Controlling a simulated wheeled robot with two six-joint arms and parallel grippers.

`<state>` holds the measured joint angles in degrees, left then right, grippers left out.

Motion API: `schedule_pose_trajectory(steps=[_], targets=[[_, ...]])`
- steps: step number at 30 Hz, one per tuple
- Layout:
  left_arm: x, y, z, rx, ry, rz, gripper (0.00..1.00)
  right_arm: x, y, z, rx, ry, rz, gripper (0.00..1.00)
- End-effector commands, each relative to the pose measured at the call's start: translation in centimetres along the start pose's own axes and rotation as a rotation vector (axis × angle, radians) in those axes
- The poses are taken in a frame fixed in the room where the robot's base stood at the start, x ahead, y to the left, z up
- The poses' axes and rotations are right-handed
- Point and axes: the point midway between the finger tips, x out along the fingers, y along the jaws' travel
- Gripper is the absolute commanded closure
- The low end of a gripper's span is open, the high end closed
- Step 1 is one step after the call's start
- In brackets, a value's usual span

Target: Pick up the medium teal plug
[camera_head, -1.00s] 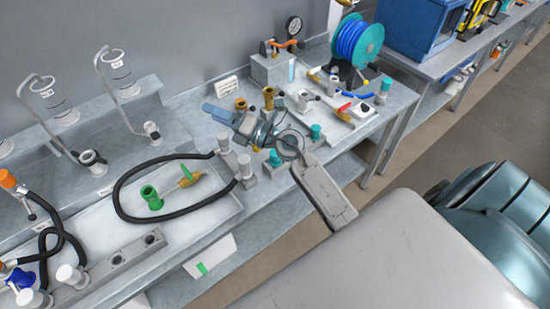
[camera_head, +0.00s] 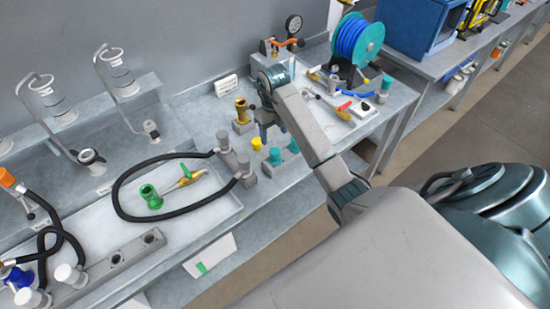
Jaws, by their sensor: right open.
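Two teal plugs stand on a grey block near the front edge of the bench, a left one (camera_head: 275,156) and one (camera_head: 293,146) to its right, partly behind my arm. I cannot tell which is the medium one. A yellow plug (camera_head: 257,143) stands just left of them. My right gripper (camera_head: 266,133) hangs pointing down behind the plugs, open and empty, apart from the teal plugs. My wrist and forearm hide the bench to the right of the plugs. My left gripper is out of view.
A brass fitting (camera_head: 241,111) stands left of my right gripper. A black hose (camera_head: 118,190) loops over the tray, with a green fitting (camera_head: 151,197) inside the loop. A blue hose reel (camera_head: 357,42) and a pressure gauge (camera_head: 293,25) are behind.

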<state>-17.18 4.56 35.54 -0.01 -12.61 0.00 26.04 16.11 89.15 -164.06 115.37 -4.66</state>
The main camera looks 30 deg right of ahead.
Motion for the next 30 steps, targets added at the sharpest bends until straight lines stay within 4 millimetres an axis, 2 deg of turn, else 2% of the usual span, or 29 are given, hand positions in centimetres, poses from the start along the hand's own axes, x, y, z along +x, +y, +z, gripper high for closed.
schedule_pose_trajectory(steps=[1, 9, 19, 27, 30], targets=[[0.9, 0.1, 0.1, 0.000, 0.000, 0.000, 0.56, 1.0, 0.0, 0.0, 0.000, 0.000, 0.001, 0.40], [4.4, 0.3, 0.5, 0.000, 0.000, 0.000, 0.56, 4.5, 0.1, 0.0, -0.001, -0.003, 0.002, 0.40], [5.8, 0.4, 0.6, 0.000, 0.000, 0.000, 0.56, 6.0, 0.0, -0.1, -0.002, -0.003, 0.002, 0.40], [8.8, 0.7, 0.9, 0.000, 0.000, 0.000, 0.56, 9.3, -0.1, -0.3, -0.002, -0.002, 0.001, 0.40], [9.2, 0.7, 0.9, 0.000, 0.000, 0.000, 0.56, 10.3, -0.1, -0.3, -0.002, -0.001, 0.001, 0.40]])
